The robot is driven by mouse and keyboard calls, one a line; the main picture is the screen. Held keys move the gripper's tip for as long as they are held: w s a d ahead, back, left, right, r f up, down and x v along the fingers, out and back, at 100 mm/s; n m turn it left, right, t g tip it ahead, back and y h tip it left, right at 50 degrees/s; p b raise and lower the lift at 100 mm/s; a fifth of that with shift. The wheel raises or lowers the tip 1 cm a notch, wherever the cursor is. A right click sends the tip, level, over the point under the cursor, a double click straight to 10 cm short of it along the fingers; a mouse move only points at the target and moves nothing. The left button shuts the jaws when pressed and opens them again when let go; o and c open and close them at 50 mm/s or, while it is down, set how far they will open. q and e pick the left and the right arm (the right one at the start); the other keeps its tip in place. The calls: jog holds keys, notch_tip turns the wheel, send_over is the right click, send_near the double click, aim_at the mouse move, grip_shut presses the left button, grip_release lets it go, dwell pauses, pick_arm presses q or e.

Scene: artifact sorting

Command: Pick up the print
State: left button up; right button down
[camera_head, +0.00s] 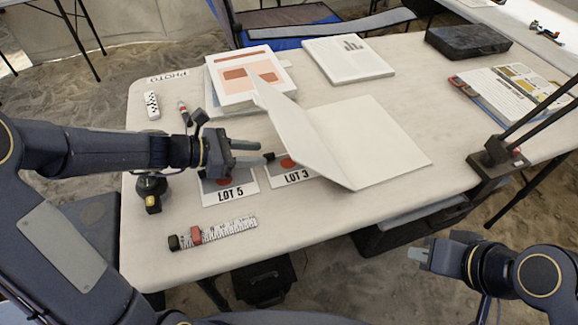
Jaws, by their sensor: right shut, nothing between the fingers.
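I cannot tell for sure which sheet is the print. A white sheet with salmon-coloured blocks (245,76) lies on a stack at the table's back left. A white sheet with a small dark bar chart (348,60) lies behind it to the right. My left gripper (256,153) is over the LOT 5 card (230,193), left of the open white booklet (375,145). Its two fingers look slightly apart, with a small dark piece at the lower fingertip. My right gripper (421,256) is shut and empty, off the table's front right edge.
The LOT 3 card (291,175) is partly under the booklet. A scale bar (222,231) lies at the front left, a dotted white block (152,105) at the left. A dark case (468,41) and colour chart (510,95) are at the right. The front middle is clear.

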pick_arm(q)
jog(key=x, duration=0.2)
jog(key=shift+d+f, duration=0.25)
jog(key=shift+d, duration=0.1)
grip_shut()
jog(key=shift+r, duration=0.1)
jog(key=shift+r, duration=0.55)
notch_tip(320, 180, up, 2)
jog(key=shift+r+p, duration=0.2)
jog(key=shift+p, duration=0.5)
jog(key=s+d, duration=0.1)
jog(key=s, duration=0.4)
jog(key=s+d, duration=0.1)
jog(key=s, duration=0.5)
jog(key=s+d, duration=0.1)
jog(key=s, duration=0.4)
jog(key=shift+s+d, duration=0.2)
jog(key=shift+s, duration=0.05)
jog(key=shift+s+d, duration=0.1)
jog(key=shift+s, duration=0.35)
jog(key=shift+s+f, duration=0.1)
jog(key=shift+s, duration=0.1)
